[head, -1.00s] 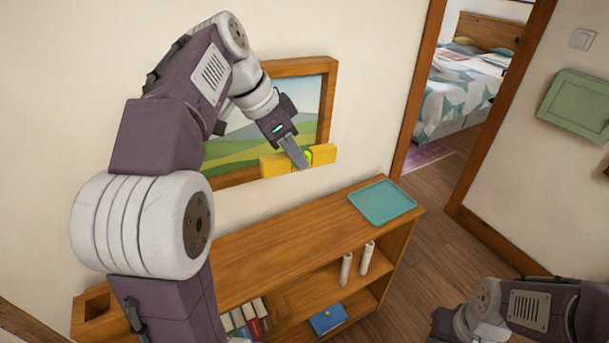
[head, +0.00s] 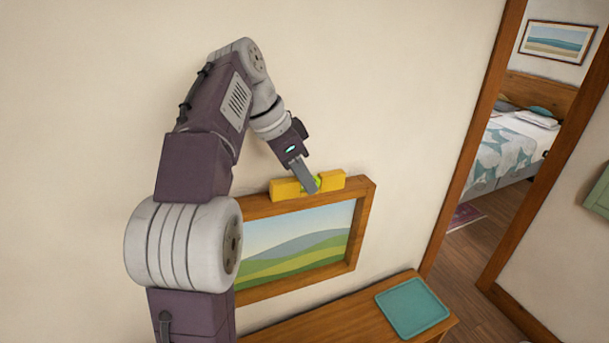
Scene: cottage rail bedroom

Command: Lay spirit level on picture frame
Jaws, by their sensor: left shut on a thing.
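The yellow spirit level (head: 332,180) with a green vial is at the top edge of the wooden picture frame (head: 364,215), near its right end. My left gripper (head: 311,187) is shut on the level at its middle, over the vial. The level runs along the frame's top bar and looks roughly parallel to it. Its lower edge appears at the bar, but I cannot tell whether it touches. The frame hangs on the wall and holds a landscape picture; its left part is hidden behind my left arm. My right gripper is not in view.
A wooden shelf unit (head: 330,326) stands below the frame, with a teal tray (head: 412,308) on its top. A doorway (head: 487,140) to a bedroom is on the right. The wall above the frame is bare.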

